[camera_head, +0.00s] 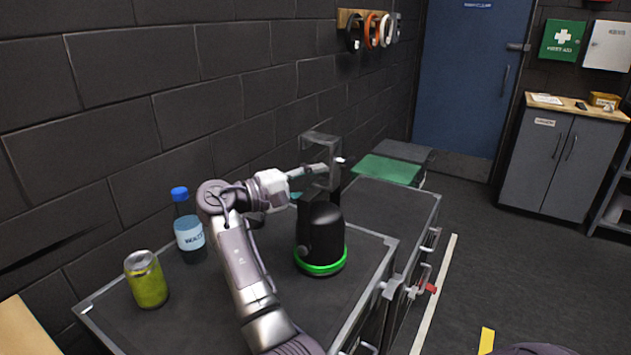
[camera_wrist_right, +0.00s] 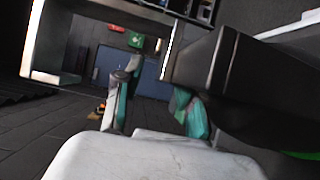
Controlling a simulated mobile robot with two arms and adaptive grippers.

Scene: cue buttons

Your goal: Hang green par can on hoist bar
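The green par can (camera_head: 321,233) is a black can with a glowing green ring at its base. It stands upright on a dark case top (camera_head: 215,318). A grey square frame (camera_head: 322,140) shows above it, and a metal frame (camera_wrist_right: 42,45) shows large in the right wrist view. My right gripper (camera_head: 312,178) is just above the can, beside the frame. In the right wrist view its teal-padded fingers (camera_wrist_right: 156,100) are apart with a gap between them; one is close to a black part, and I cannot tell whether they touch. My left gripper and any hoist bar are not clearly visible.
A water bottle (camera_head: 188,228) and a yellow-green drink can (camera_head: 147,280) stand on the left of the case top. A second case (camera_head: 395,205) adjoins behind, and a block wall runs along the left. Open floor (camera_head: 500,260) lies to the right.

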